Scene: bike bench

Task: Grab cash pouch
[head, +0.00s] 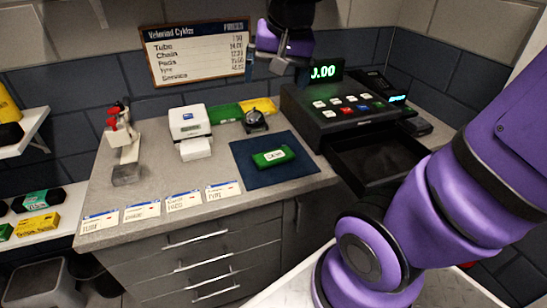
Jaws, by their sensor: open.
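A green pouch (273,157) with a white label lies flat on a dark blue mat (247,174) on the grey counter; I take it for the cash pouch. My gripper (267,66) is open and empty. It hangs at the top of the head view, in front of the wall and price board, above and apart from the pouch. The pouch is fully visible.
A cash register (350,112) with an open, dark drawer (375,160) stands right of the mat. A white printer-like device (190,123), a bell (256,121) and a red-topped clamp (123,135) stand leftward. Several price cards (183,201) line the front edge.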

